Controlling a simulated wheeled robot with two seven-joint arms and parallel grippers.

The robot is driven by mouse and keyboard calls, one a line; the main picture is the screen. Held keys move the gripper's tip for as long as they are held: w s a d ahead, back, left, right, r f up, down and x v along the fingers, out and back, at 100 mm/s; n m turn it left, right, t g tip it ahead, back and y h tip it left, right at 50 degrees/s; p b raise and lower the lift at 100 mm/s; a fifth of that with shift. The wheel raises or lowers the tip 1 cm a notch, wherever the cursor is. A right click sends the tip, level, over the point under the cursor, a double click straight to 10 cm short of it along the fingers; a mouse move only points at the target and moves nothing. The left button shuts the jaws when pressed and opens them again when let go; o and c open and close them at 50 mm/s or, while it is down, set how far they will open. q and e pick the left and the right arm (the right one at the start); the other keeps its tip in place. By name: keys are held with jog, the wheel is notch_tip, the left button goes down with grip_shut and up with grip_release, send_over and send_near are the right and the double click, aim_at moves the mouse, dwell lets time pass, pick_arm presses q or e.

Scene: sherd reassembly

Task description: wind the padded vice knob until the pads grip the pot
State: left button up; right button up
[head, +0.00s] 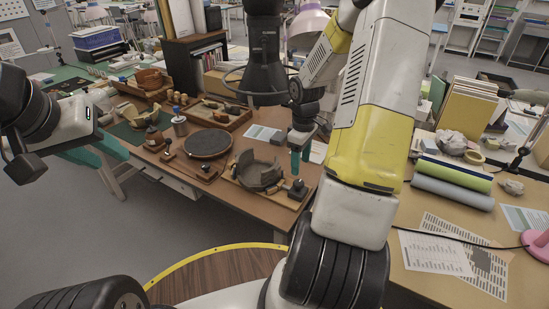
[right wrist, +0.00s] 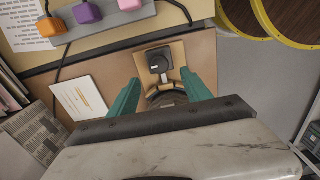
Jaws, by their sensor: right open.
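The padded vice (head: 232,180) stands on the bench's front right with the brown pot (head: 259,173) between its curved pads. Its dark square knob (head: 297,188) is at the right end. In the right wrist view, the knob (right wrist: 159,62) lies beyond and between the fingertips, and part of the pot (right wrist: 168,98) shows between the fingers. My right gripper (head: 300,168) points down above the knob, open and empty; its teal fingers (right wrist: 162,85) are wide apart. Contact with the knob is not visible. My left gripper (head: 113,160) is at the left, its teal fingers apart, away from the vice.
A round dark turntable (head: 208,144) sits left of the vice. White paper (head: 263,132) lies behind the pot. Blue and green rolls (head: 452,185) lie on the right table.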

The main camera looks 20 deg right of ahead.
aim_at(299, 182)
jog(key=shift+w+f, duration=0.1)
jog(key=shift+f, duration=0.3)
notch_tip(299, 182, down, 7)
jog(key=shift+f, duration=0.2)
grip_shut()
